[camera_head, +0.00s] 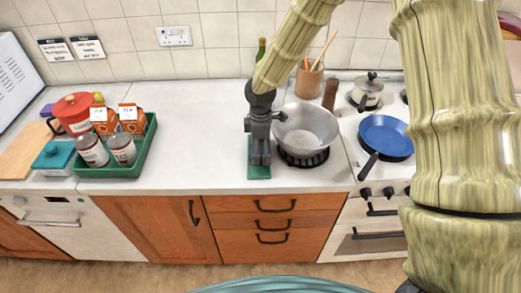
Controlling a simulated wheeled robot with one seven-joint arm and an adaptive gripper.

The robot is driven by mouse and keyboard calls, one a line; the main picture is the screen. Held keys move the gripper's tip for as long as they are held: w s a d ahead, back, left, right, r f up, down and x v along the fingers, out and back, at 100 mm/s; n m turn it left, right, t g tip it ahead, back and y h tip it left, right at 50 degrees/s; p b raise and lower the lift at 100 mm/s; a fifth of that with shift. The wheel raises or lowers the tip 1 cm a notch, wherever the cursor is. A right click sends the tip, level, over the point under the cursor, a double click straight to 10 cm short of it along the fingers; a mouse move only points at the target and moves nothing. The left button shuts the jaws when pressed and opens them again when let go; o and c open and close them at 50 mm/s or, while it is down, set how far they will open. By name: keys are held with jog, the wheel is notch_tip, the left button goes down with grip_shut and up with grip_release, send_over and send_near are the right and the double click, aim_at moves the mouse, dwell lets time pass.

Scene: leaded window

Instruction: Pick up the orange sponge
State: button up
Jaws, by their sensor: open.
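I cannot make out an orange sponge in the head view. My gripper (260,158) points down over the front of the white counter, left of the metal bowl, with its fingers low above or at a flat green item (259,176). The fingers hide part of this green item, and I cannot tell whether they touch it. No held thing shows in the open gripper.
A green tray (103,171) with cartons and jars stands on the left. A metal bowl (306,127) sits on the hob, close to the gripper's right. A blue pan (387,137) is farther right. The counter (198,140) between tray and gripper is clear.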

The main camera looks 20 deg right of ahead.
jog(key=shift+c, duration=0.4)
jog(key=c, duration=0.5)
jog(key=shift+a, duration=0.1)
jog(key=shift+a+r+b, duration=0.1)
jog(key=shift+r+b, duration=0.1)
jog(key=shift+b, duration=0.4)
jog(key=r, duration=0.2)
jog(key=r+b, duration=0.1)
jog(key=r, duration=0.1)
jog(key=r+b, duration=0.1)
jog(key=r, duration=0.1)
jog(key=shift+w+a+r, duration=0.15)
jog(key=shift+a, duration=0.15)
jog(key=w+a+b, duration=0.2)
jog(key=a, duration=0.7)
jog(key=w+a+b, duration=0.2)
jog(key=w+a, duration=0.1)
jog(key=a, duration=0.6)
jog(key=shift+a+b, duration=0.15)
jog(key=shift+b, duration=0.25)
jog(key=shift+o, duration=0.3)
jog(key=shift+w+r, duration=0.1)
